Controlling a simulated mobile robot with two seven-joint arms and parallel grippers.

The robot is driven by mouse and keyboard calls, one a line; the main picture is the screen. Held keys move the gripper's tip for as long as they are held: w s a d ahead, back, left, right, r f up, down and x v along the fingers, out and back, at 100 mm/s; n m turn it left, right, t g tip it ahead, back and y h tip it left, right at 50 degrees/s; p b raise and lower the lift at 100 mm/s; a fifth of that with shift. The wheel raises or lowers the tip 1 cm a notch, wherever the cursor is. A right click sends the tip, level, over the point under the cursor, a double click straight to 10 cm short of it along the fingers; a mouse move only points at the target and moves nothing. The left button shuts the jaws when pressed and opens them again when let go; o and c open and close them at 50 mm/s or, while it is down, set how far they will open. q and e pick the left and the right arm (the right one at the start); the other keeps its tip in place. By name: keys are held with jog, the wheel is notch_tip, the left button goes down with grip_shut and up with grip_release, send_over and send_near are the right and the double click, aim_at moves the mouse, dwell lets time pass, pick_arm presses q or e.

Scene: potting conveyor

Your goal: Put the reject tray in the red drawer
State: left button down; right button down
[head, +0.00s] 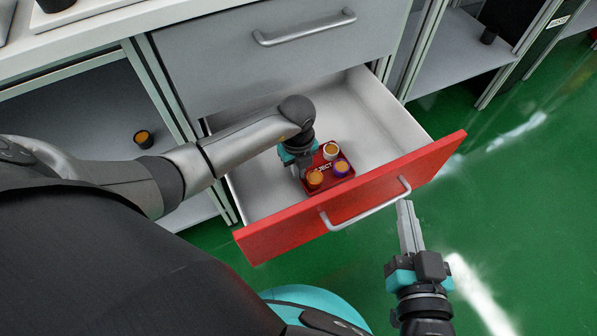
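The red drawer (352,197) is pulled open, with a red front, a silver bar handle and a pale interior. The reject tray (338,179) is red with "REJECT" lettering, partly hidden by my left gripper, and is inside the drawer's outline.
A closed grey drawer (280,50) with a silver handle is above the red drawer. The green floor (530,210) is clear at the right.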

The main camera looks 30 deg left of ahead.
dwell(0.3)
pick_arm(q)
jog(key=c, duration=1.5)
grip_release()
jog(key=shift+f, duration=0.15)
jog(key=o, duration=0.4)
